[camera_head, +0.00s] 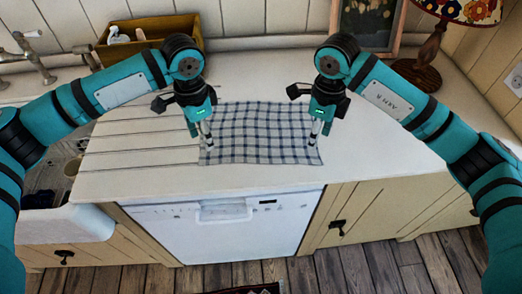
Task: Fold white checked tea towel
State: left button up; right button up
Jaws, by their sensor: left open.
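The white tea towel with dark blue checks (260,132) lies spread out flat on the white counter, in the middle of the head view. Its front edge is close to the counter's front edge. My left gripper (207,142) is open, pointing down over the left side of the towel, near its front left corner. My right gripper (314,137) points down over the towel's right side, near the front right corner. Its fingers are too small to tell whether they are open. I cannot tell whether either gripper touches the cloth.
A wooden box (150,38) with small items stands at the back left, beside the tap (35,58) and sink (55,220). A lamp (428,50) and a framed picture (368,20) stand at the back right. A white dishwasher (225,228) is below the counter (140,185).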

aim_at(209, 161)
pick_arm(q)
jog(key=f, duration=0.2)
jog(key=s+f, duration=0.1)
jog(key=shift+f, duration=0.35)
pick_arm(e)
jog(key=f, duration=0.2)
jog(key=s+f, duration=0.1)
jog(key=shift+f, duration=0.35)
pick_arm(q)
jog(key=f, duration=0.3)
jog(key=shift+w+f, duration=0.3)
pick_arm(e)
jog(key=f, duration=0.3)
jog(key=shift+w+f, duration=0.3)
pick_arm(q)
jog(key=shift+s, duration=0.1)
pick_arm(e)
jog(key=shift+s, duration=0.1)
pick_arm(q)
jog(key=shift+f, duration=0.25)
pick_arm(e)
jog(key=shift+f, duration=0.25)
pick_arm(q)
jog(key=shift+r, duration=0.1)
pick_arm(e)
jog(key=shift+r, duration=0.1)
